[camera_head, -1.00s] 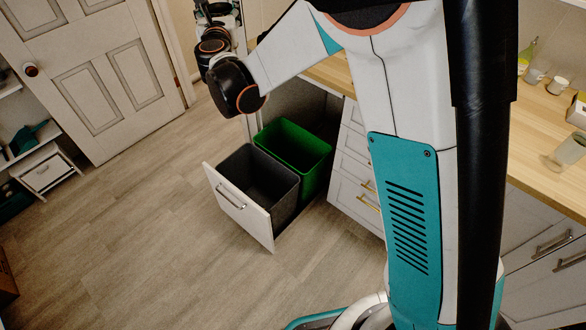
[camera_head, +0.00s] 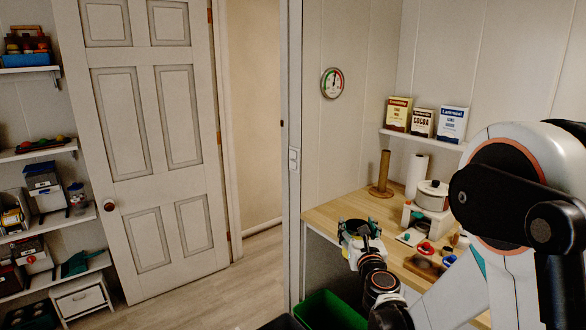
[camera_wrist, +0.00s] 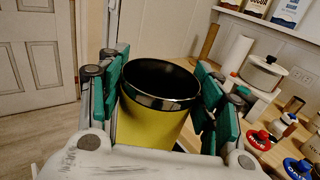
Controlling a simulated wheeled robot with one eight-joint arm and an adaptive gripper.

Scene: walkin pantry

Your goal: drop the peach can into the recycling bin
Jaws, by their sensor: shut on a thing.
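My gripper (camera_head: 360,232) is at the end of the counter, above the pulled-out bins. In the wrist view its green-padded fingers (camera_wrist: 165,98) are shut on both sides of a yellow can (camera_wrist: 152,126), which I take to be the peach can. The can has a silver rim and an open top with a dark inside. Its label and bottom are hidden. A green bin (camera_head: 330,313) shows at the bottom edge of the head view, with a dark bin (camera_head: 281,323) at its left. Both are mostly cut off, and no marking shows which one is for recycling.
The wooden counter (camera_head: 325,213) holds a paper towel roll (camera_head: 416,175), a white pot (camera_head: 432,194) and small red and blue items. A white door (camera_head: 150,140) and loaded shelves (camera_head: 50,227) stand at left. Floor before the door is clear.

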